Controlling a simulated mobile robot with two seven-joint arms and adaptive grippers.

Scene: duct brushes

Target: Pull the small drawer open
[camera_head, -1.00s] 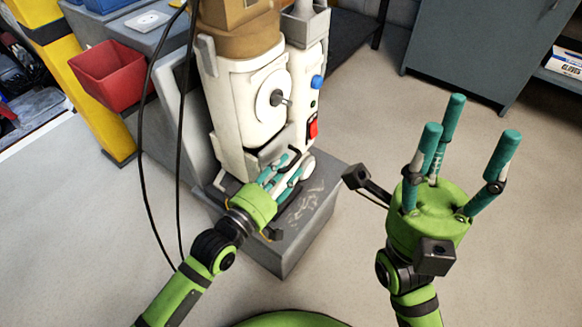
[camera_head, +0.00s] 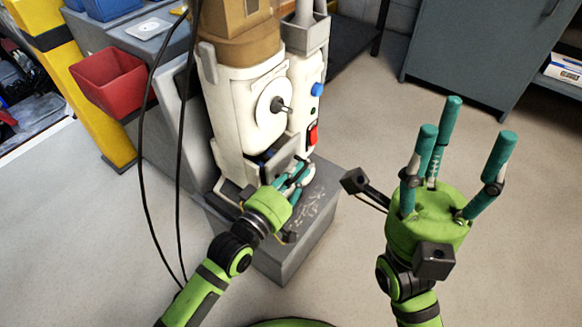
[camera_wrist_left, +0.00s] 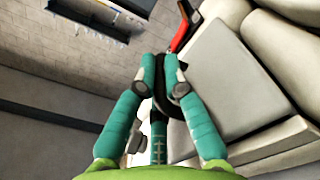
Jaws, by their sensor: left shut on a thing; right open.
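The white machine (camera_head: 236,120) with a brown top stands on a grey plinth (camera_head: 290,262). My left gripper (camera_head: 294,176) is low at its front and covers most of the small drawer. In the left wrist view its teal fingers (camera_wrist_left: 160,78) are closed around a dark curved handle (camera_wrist_left: 180,90). A pale block beside the handle (camera_wrist_left: 232,75) looks like part of the drawer or machine; I cannot tell which. A dark gap (camera_head: 268,158) shows just above the gripper. How far the drawer is out is unclear. My right gripper (camera_head: 455,150) is open, empty and pointing up.
A red switch (camera_head: 313,134) and a blue button (camera_head: 317,89) are on the machine's side. A black cable (camera_head: 141,170) hangs left of it. A red bin (camera_head: 110,82) and yellow post (camera_head: 85,90) stand at left, a grey cabinet (camera_head: 470,45) at back right. The floor between is clear.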

